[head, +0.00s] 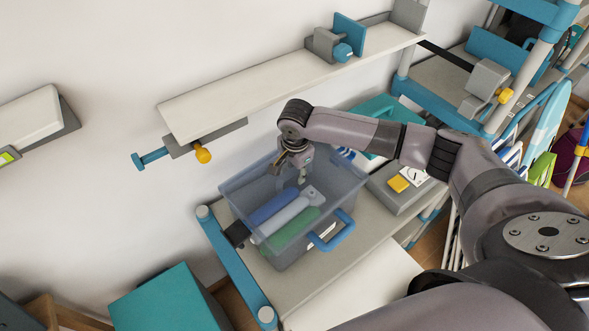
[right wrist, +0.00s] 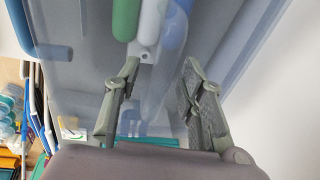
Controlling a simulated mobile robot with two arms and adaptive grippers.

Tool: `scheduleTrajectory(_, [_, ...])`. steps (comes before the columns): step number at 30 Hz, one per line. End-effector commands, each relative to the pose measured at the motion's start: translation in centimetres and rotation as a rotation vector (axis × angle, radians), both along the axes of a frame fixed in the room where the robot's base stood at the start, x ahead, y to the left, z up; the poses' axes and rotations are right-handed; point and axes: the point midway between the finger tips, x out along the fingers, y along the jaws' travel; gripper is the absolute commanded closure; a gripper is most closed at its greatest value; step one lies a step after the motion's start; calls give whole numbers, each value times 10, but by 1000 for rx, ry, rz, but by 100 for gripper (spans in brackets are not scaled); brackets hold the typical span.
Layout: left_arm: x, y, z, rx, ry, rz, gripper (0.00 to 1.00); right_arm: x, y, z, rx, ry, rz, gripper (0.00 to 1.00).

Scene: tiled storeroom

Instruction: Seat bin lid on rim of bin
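The bin (head: 345,185) is a see-through bluish box with a blue handle (head: 332,231). It stands on a pale shelf, and blue, white and green rolls show in it. I cannot make out a separate lid from the clear walls. My right gripper (head: 301,177) points down over the bin's far side, above the rolls. In the right wrist view its two fingers (right wrist: 160,72) are apart, near the end of the white roll (right wrist: 149,30), with clear bluish plastic around them. I see nothing clearly pinched between them. My left gripper is out of view.
A pale wall shelf (head: 290,85) runs above and behind the bin. A grey box with a yellow block (head: 398,184) stands to the bin's right. A teal box (head: 165,300) is at lower left. The shelf's front right part (head: 370,285) is clear.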

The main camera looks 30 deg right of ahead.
Motion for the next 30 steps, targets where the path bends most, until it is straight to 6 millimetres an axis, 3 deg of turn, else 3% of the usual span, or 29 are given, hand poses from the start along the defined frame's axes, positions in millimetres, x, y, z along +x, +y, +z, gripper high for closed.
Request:
scheduleTrajectory(11, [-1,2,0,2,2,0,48,-1,1,7,0,-1,1,62])
scheduleTrajectory(24, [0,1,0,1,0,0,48,-14,6,91,1,-3,1,62])
scheduleTrajectory(30, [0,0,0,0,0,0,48,-18,7,114,1,-1,0,62])
